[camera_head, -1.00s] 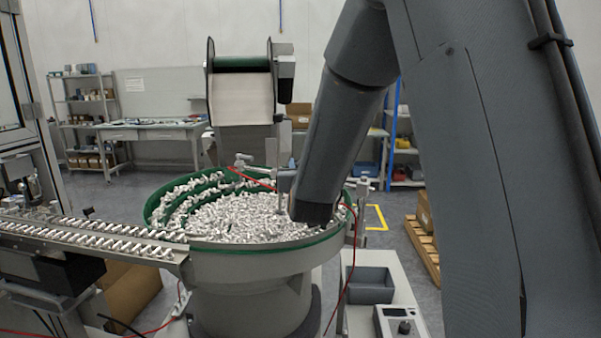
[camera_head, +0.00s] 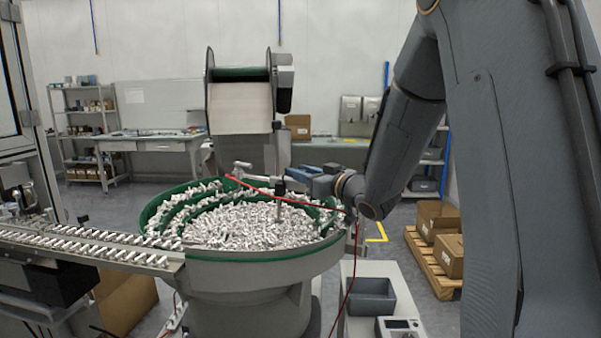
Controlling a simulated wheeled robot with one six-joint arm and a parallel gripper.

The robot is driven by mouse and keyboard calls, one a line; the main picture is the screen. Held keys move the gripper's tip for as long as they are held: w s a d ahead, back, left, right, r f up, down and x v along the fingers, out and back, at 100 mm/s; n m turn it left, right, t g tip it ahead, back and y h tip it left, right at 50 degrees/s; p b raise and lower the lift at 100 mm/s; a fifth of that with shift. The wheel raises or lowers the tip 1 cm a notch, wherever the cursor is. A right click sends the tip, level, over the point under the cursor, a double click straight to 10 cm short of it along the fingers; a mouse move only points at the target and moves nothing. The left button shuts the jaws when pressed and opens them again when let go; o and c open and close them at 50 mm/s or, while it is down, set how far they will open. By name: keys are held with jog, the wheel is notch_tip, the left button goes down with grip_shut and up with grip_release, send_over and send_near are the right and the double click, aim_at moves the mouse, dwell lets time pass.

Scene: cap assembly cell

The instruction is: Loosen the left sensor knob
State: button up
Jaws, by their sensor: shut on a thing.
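My gripper (camera_head: 291,174) reaches in from the right above the parts bowl and points left. Its jaws are shut at the sensor mount, beside the dark sensor head (camera_head: 281,188) with its thin rod pointing down at the parts. The left sensor knob is hidden at the jaws, so its turn cannot be seen. A pale clamp (camera_head: 242,166) stands at the bowl's back rim, left of my gripper. The bowl (camera_head: 265,254) is grey with a green inner edge and full of small pale parts.
A red cable (camera_head: 270,194) crosses the bowl below my wrist. A feed track (camera_head: 85,243) runs off left. A grey bin (camera_head: 371,296) stands at the front right.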

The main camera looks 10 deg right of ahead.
jog(key=shift+r+y, duration=0.2)
jog(key=shift+y, duration=0.1)
jog(key=o, duration=1)
jog(key=shift+f, duration=0.1)
jog(key=shift+o, duration=0.2)
notch_tip(320, 180, up, 10)
jog(key=shift+r+b, duration=0.1)
jog(key=shift+b, duration=0.6)
jog(key=shift+w, duration=0.1)
